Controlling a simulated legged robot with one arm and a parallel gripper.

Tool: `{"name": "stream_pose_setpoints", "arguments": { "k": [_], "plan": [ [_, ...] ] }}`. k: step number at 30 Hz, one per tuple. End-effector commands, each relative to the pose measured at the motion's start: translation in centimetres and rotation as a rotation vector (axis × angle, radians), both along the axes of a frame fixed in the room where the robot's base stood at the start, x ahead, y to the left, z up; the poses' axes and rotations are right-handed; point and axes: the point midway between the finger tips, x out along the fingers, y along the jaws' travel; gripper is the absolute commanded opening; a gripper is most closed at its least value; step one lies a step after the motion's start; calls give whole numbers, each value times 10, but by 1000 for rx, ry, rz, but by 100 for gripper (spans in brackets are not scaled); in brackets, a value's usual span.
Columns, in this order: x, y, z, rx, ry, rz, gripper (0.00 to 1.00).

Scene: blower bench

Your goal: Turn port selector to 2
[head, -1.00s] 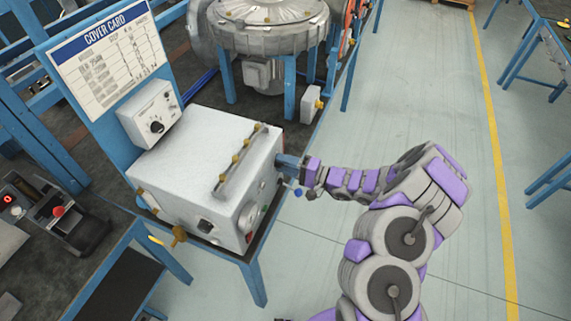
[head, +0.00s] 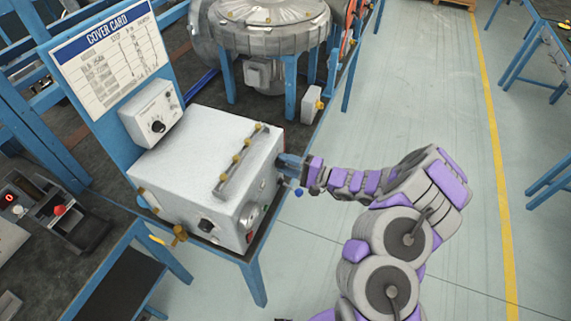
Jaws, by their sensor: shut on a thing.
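The white box (head: 200,150) stands on the corner of a blue-framed bench. My gripper (head: 281,162) reaches in from the right and is shut against the box's right side, near its upper far edge. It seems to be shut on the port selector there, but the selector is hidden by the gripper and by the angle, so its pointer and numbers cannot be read. A small blue ball (head: 298,192) shows just below my gripper.
A black knob (head: 205,225) and a brass fitting (head: 179,234) are on the box's front. A control box with a dial (head: 158,126) sits below the cover card (head: 112,58). A large grey blower (head: 268,30) stands behind.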

Motion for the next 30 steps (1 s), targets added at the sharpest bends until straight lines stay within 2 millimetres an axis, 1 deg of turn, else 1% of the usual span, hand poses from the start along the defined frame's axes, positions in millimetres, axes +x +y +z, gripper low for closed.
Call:
{"name": "stream_pose_setpoints", "arguments": {
  "k": [1,15,21,30],
  "plan": [
    [0,-2,-4,4,42,-5,8],
    [0,-2,-6,129,395,-7,8],
    [0,-1,-6,163,491,-7,8],
    [0,1,-7,184,552,-5,8]
  ]
}}
